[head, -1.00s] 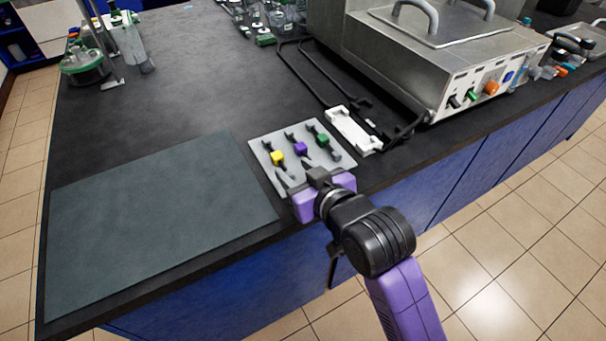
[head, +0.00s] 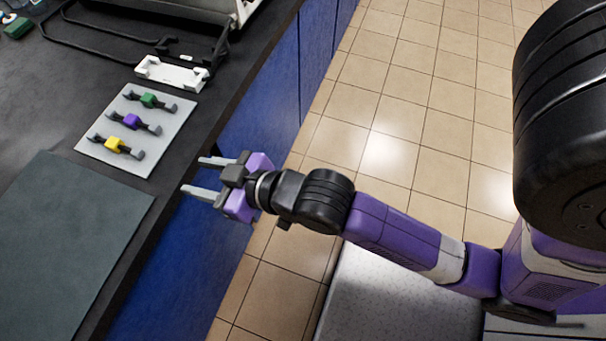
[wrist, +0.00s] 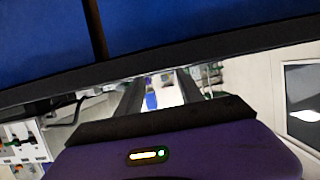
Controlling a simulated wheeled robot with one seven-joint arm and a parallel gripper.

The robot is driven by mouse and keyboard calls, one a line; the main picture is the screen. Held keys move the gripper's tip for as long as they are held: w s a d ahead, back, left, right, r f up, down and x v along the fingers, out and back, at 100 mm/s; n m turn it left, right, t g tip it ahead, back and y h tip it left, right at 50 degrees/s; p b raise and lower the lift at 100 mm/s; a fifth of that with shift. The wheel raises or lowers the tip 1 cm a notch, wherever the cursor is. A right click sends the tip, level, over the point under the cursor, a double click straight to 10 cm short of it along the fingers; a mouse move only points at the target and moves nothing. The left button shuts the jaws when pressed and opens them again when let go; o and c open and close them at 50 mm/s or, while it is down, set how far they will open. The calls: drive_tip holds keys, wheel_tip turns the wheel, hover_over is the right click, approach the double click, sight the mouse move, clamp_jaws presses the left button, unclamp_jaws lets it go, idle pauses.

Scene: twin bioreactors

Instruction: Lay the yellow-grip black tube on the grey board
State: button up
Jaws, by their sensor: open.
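The yellow-grip black tube (head: 116,145) lies on a light grey plate (head: 88,147) on the bench, at the plate's near end in the head view. Beside it lie a purple-grip tube (head: 133,121) and a green-grip tube (head: 149,100). A large flat dark grey board (head: 65,235) lies just below the plate in the picture, its visible part bare. My gripper (head: 196,176) is open and empty, in front of the bench edge and right of the tubes, apart from them. Its fingers also show in the wrist view (wrist: 157,90); no tube is visible between them.
A white holder (head: 171,73) and a black wire frame (head: 110,45) sit beyond the plate. The dark bench edge (head: 165,213) and blue cabinet front (head: 185,245) lie close to my fingertips. Tiled floor (head: 375,110) is open on the right.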

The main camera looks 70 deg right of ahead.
drive_tip(key=s+r, duration=0.1)
drive_tip(key=s, duration=2.2)
drive_tip(key=shift+t, duration=0.4)
drive_tip(key=shift+r, duration=0.15)
drive_tip(key=shift+r+p, duration=0.95)
drive_tip(key=shift+p, duration=0.05)
